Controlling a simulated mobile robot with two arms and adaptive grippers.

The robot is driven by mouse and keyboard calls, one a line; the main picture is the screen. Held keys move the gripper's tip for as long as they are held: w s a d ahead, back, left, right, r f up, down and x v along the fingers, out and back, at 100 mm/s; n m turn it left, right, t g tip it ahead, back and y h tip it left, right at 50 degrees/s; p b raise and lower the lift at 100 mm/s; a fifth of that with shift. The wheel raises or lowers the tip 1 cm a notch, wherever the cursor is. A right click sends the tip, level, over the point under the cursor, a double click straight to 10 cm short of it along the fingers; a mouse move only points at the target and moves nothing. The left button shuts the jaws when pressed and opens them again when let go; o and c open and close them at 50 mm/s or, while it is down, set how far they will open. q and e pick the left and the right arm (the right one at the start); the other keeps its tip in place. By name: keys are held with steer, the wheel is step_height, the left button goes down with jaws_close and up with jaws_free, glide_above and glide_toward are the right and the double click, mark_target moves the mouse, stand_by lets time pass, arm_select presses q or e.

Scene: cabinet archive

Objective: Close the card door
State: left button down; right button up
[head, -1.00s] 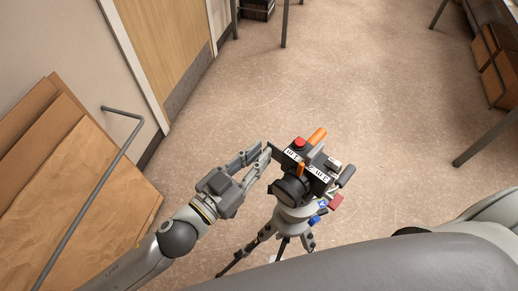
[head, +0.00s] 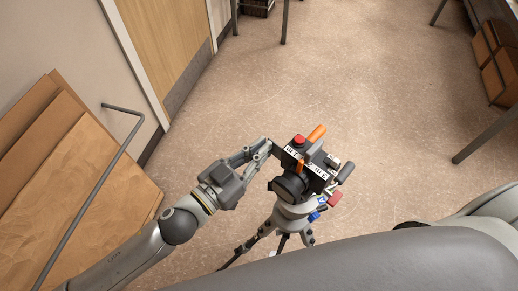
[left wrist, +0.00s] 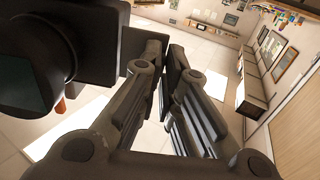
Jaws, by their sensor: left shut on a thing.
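A dark camera (head: 310,160) with a red button, orange parts and white labels stands on a grey tripod (head: 292,218) in the head view. Its card door (head: 277,148) looks like a small dark flap sticking out from the body's left side. My left gripper (head: 264,147) is at that flap, left of the camera, and is shut on it. The fingers hide part of the flap. In the left wrist view the camera body and lens (left wrist: 35,65) fill the upper left, beside my gripper's fingers (left wrist: 160,65). My right gripper is not in view.
Brown boards (head: 85,170) lean against the left wall beside a bent grey rail (head: 92,192). A wooden door (head: 165,45) is behind. Shelving with boxes (head: 497,75) stands at the upper right. The floor (head: 390,130) around the tripod is clear.

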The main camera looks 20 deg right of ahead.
mark_target(270, 139)
arm_select(q)
steer(key=w+d+m+g+b, duration=0.1)
steer(key=m+g+b, duration=0.1)
steer(key=g, duration=0.3)
steer(key=w+d+m+g+b, duration=0.1)
steer(key=m+g+b, duration=0.1)
steer(key=m+g, duration=0.3)
steer(key=w+d+m+g+b, duration=0.1)
steer(key=m+g+b, duration=0.2)
steer(key=g, duration=0.3)
steer(key=shift+w+d+f+m+g, duration=0.1)
steer(key=shift+d+f+m+g, duration=0.25)
steer(key=shift+m, duration=0.15)
steer(key=d+m+g+y+b, duration=0.1)
steer(key=m+g+y+b, duration=0.1)
steer(key=b, duration=0.2)
steer(key=m+g+y+b, duration=0.2)
steer(key=g+b, duration=0.1)
steer(key=b, duration=0.2)
steer(key=d+r+m+g+y+b, duration=0.1)
steer(key=m+g+y+b, duration=0.1)
steer(key=b, duration=0.3)
steer(key=shift+d, duration=0.3)
steer(key=c, duration=1.9)
jaws_free()
steer(key=shift+f, duration=0.1)
